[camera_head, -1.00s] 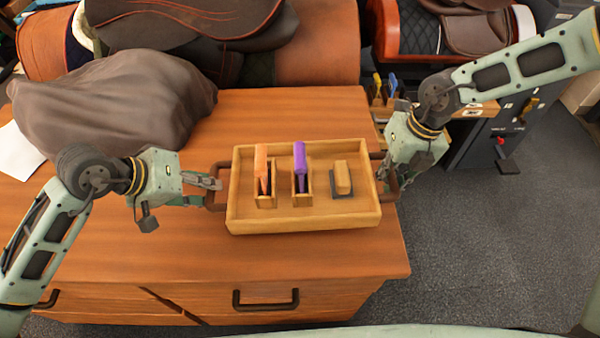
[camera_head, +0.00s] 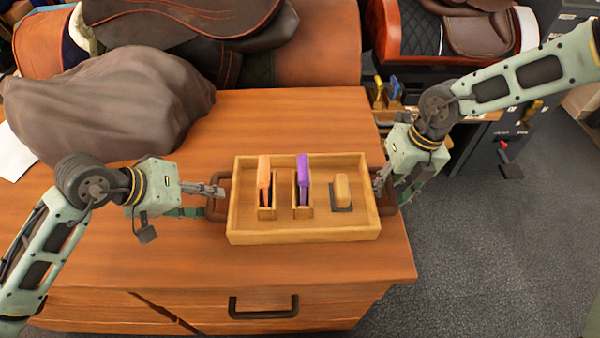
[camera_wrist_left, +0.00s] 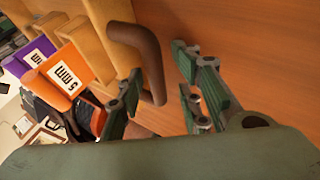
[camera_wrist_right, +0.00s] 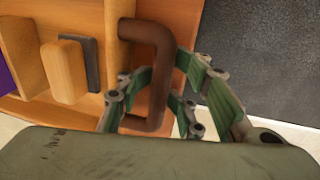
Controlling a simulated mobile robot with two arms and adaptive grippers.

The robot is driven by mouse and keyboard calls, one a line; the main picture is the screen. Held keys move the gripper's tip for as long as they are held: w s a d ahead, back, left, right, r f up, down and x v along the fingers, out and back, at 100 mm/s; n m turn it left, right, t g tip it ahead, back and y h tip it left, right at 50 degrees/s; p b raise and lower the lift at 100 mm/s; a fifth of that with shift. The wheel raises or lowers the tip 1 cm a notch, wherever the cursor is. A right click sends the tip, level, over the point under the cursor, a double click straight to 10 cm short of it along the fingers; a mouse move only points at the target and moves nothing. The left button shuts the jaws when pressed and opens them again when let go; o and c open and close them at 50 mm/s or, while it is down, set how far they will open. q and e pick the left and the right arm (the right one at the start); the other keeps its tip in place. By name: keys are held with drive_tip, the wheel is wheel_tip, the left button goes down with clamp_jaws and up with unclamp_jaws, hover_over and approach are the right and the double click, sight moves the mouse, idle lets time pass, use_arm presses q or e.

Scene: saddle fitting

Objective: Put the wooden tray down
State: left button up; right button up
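The wooden tray (camera_head: 305,236) appears to rest level on the wooden cabinet top (camera_head: 150,250), near its right end. It holds an orange-handled tool (camera_head: 264,172), a purple-handled tool (camera_head: 303,170) and a tan block brush (camera_head: 342,188). My left gripper (camera_head: 214,202) is open at the tray's left handle (camera_head: 221,178); the left wrist view shows this brown handle (camera_wrist_left: 150,60) between the spread fingers. My right gripper (camera_head: 384,192) is open at the right handle; in the right wrist view this handle (camera_wrist_right: 160,70) lies between the spread fingers.
A grey-brown cloth-covered heap (camera_head: 105,100) lies at the back left of the cabinet top. Saddles (camera_head: 190,25) stand behind it. Bare wood lies in front of and behind the tray. The cabinet's right edge is close to the right handle, with grey floor (camera_head: 500,250) beyond.

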use_arm(q)
drive_tip(key=shift+s+d, duration=0.1)
drive_tip(key=shift+d, duration=0.05)
use_arm(e)
drive_tip(key=shift+a, duration=0.1)
drive_tip(key=shift+r, duration=0.1)
use_arm(q)
drive_tip(key=v, duration=0.8)
use_arm(e)
wheel_tip(320, 180, up, 8)
drive_tip(key=d, duration=0.1)
drive_tip(key=shift+d, duration=0.2)
idle(0.3)
